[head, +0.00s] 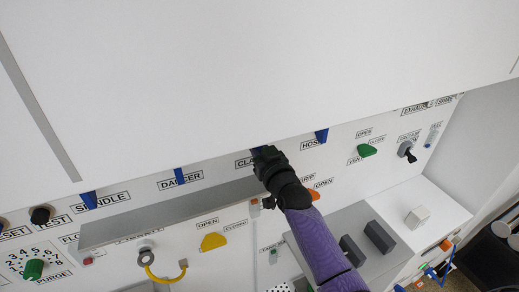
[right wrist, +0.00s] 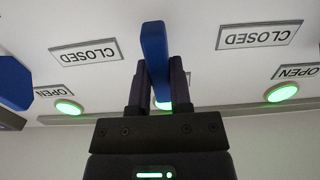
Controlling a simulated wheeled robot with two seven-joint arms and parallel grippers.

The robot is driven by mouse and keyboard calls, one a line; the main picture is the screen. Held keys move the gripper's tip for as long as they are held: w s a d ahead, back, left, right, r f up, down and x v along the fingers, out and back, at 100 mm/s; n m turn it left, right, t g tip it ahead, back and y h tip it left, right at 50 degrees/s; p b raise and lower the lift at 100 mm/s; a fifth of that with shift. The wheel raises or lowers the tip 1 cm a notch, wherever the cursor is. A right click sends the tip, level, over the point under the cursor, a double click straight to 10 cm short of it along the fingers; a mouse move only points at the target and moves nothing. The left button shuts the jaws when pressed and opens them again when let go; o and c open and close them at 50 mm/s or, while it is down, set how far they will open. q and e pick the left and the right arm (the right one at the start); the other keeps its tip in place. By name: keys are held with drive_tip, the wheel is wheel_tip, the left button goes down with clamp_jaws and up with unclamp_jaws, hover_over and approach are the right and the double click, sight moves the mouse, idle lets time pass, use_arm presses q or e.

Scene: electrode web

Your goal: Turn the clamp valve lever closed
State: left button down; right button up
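The clamp valve lever is a blue bar; only a small part shows in the head view (head: 258,150), beside the partly covered CLAMP label (head: 244,162). In the right wrist view the blue lever (right wrist: 154,55) stands upright between my gripper's two dark fingers. My right gripper (head: 266,156) is at this lever, and its fingers (right wrist: 160,92) are close together against the lever's sides. The fingers hide the lever's lower part. My left gripper is in neither view.
Similar blue levers hang along the panel at SPINDLE (head: 88,200), DANCER (head: 179,176) and HOSE (head: 321,135). CLOSED signs (right wrist: 87,52) and green lights (right wrist: 68,107) show near the gripper. A grey ledge (head: 150,216) runs below, left of my arm.

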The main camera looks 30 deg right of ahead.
clamp_jaws()
drive_tip(key=shift+m, duration=0.3)
drive_tip(key=m, duration=0.2)
drive_tip(key=shift+m+p, duration=0.4)
drive_tip(key=m, duration=0.5)
drive_tip(key=shift+p, duration=0.3)
drive_tip(key=m, duration=0.5)
drive_tip(key=shift+d+f, duration=0.1)
drive_tip(key=shift+m, duration=2.2)
